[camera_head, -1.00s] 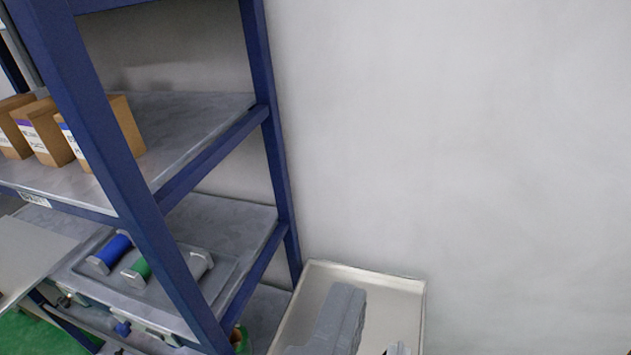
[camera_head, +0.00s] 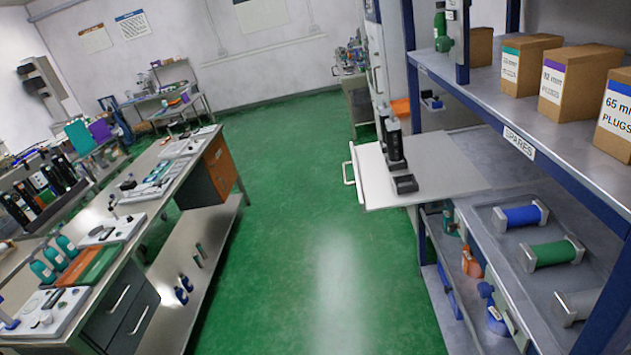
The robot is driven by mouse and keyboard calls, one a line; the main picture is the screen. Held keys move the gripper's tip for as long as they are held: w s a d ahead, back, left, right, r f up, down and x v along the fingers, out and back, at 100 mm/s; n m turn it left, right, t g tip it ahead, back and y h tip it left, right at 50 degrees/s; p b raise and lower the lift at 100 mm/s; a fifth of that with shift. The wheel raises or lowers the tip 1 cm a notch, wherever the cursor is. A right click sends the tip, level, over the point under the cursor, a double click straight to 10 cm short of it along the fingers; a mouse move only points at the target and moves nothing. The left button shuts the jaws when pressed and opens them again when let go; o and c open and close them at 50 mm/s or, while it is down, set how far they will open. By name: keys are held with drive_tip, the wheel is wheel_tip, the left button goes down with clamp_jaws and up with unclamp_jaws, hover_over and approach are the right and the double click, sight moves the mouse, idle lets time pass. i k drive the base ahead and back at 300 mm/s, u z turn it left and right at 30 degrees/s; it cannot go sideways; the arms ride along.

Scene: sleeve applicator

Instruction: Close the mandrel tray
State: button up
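A flat, light grey pull-out tray (camera_head: 440,188) with a white handle (camera_head: 348,172) on its left end sticks out from the blue shelf unit into the aisle. It looks like the mandrel tray, and it stands open. A dark upright device (camera_head: 393,145) and a small black block (camera_head: 405,184) are on it. Its inner end runs in by the shelf at the right. My gripper is not in view.
The blue shelf unit (camera_head: 478,100) holds labelled boxes (camera_head: 565,80) and blue (camera_head: 522,215) and green (camera_head: 552,254) spools. A long workbench (camera_head: 150,185) stands at the left. The green floor (camera_head: 315,230) between them is clear.

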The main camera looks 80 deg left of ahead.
sight(434, 168)
drive_tip(key=u, duration=2.1)
drive_tip(key=k, duration=0.5)
drive_tip(key=u, duration=0.2)
drive_tip(key=i, duration=2.5)
drive_tip(key=z, duration=0.95)
